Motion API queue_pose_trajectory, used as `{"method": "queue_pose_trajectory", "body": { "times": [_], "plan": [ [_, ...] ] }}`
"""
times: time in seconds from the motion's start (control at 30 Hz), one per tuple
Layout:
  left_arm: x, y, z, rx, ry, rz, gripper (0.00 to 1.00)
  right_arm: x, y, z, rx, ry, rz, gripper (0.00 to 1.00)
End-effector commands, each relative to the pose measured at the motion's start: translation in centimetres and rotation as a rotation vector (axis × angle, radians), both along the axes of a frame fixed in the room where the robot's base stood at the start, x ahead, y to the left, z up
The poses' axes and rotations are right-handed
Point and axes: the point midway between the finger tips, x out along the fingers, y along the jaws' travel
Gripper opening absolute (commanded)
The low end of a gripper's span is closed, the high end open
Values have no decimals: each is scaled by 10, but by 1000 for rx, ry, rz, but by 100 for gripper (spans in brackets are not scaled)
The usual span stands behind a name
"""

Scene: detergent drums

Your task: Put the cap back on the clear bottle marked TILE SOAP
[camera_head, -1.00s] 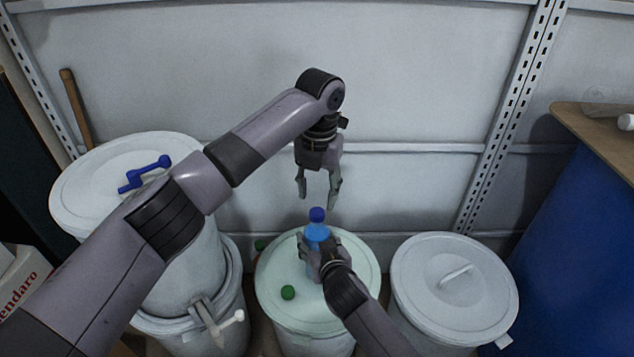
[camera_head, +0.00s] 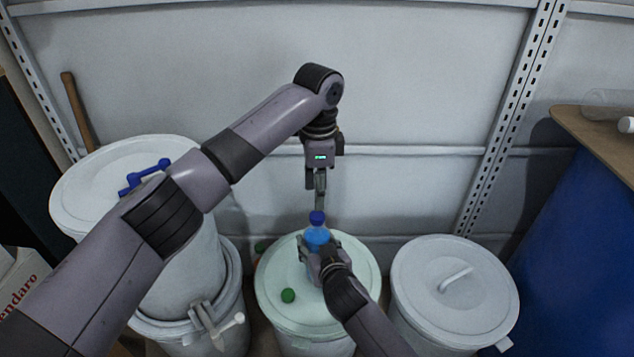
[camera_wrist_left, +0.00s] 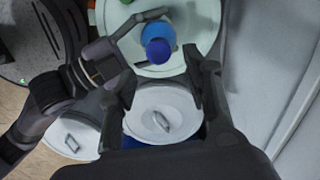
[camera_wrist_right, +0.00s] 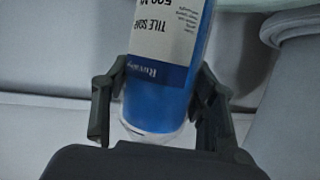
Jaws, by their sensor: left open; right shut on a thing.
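The clear bottle (camera_head: 317,236) holds blue liquid and stands upright in the head view, over the middle drum's lid. Its TILE SOAP label (camera_wrist_right: 160,40) shows in the right wrist view. A dark blue cap (camera_head: 317,218) sits on the bottle's top and also shows in the left wrist view (camera_wrist_left: 158,51); how tight it is I cannot tell. My right gripper (camera_head: 318,258) is shut around the bottle's body. My left gripper (camera_head: 320,208) points down just above the cap, open and empty, its fingers seen edge-on in the head view.
A small green round thing (camera_head: 288,295) lies on the middle drum's pale lid (camera_head: 275,270). A lidded drum (camera_head: 455,290) stands right of it. Stacked drums (camera_head: 185,250) stand left, with a blue handled thing (camera_head: 145,177) on top. A wall (camera_head: 420,90) is behind.

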Motion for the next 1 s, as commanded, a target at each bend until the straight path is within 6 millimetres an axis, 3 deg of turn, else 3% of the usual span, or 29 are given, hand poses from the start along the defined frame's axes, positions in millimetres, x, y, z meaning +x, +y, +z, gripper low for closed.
{"method": "queue_pose_trajectory", "body": {
  "times": [0.8,1.0],
  "plan": [
    [-1,1,12,-13,-1,1648,45,0,-1,-1,-3,1,-1,0],
    [-1,1,14,-14,-1,1994,45,0,-1,-1,-3,1,-1,0]
  ]
}}
